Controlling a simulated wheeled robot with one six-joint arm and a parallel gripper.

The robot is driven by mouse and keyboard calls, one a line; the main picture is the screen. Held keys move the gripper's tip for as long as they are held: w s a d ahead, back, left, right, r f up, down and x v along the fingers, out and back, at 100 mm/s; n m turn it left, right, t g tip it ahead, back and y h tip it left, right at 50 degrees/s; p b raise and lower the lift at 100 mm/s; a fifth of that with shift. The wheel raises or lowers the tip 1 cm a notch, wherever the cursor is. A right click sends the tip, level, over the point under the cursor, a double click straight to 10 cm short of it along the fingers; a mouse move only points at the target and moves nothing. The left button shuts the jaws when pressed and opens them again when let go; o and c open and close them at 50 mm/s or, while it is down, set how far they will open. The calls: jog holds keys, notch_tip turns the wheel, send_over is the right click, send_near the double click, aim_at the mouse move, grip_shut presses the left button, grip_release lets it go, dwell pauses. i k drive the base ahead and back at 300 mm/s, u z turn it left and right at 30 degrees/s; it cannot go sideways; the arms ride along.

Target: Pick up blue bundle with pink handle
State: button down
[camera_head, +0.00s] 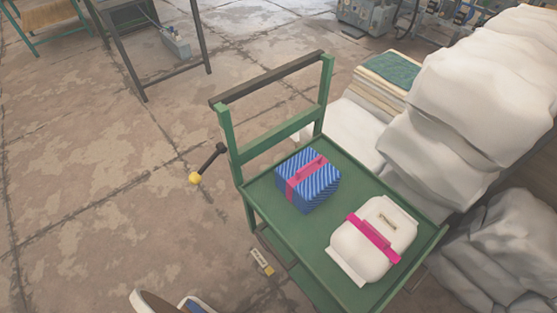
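The blue bundle (322,188) has light stripes and sits on the green tray of a cart (262,205), near its handle end. A pink band with a pink handle (308,169) runs over its top. A white bundle (365,260) with a pink strap sits beside it, lower right on the same tray, with a gap between them. My gripper cannot be made out in this view. Nothing touches the blue bundle from above.
The cart's upright frame with a dark top bar (268,79) rises behind the blue bundle. A dark lever with a yellow knob (194,178) sticks out left. White sacks (480,85) are piled close on the right. The floor left of the cart is open.

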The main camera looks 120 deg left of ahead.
aim_at(308, 179)
jog(key=u, duration=2.65)
jog(key=k, duration=0.7)
jog(key=u, duration=0.4)
jog(key=i, duration=1)
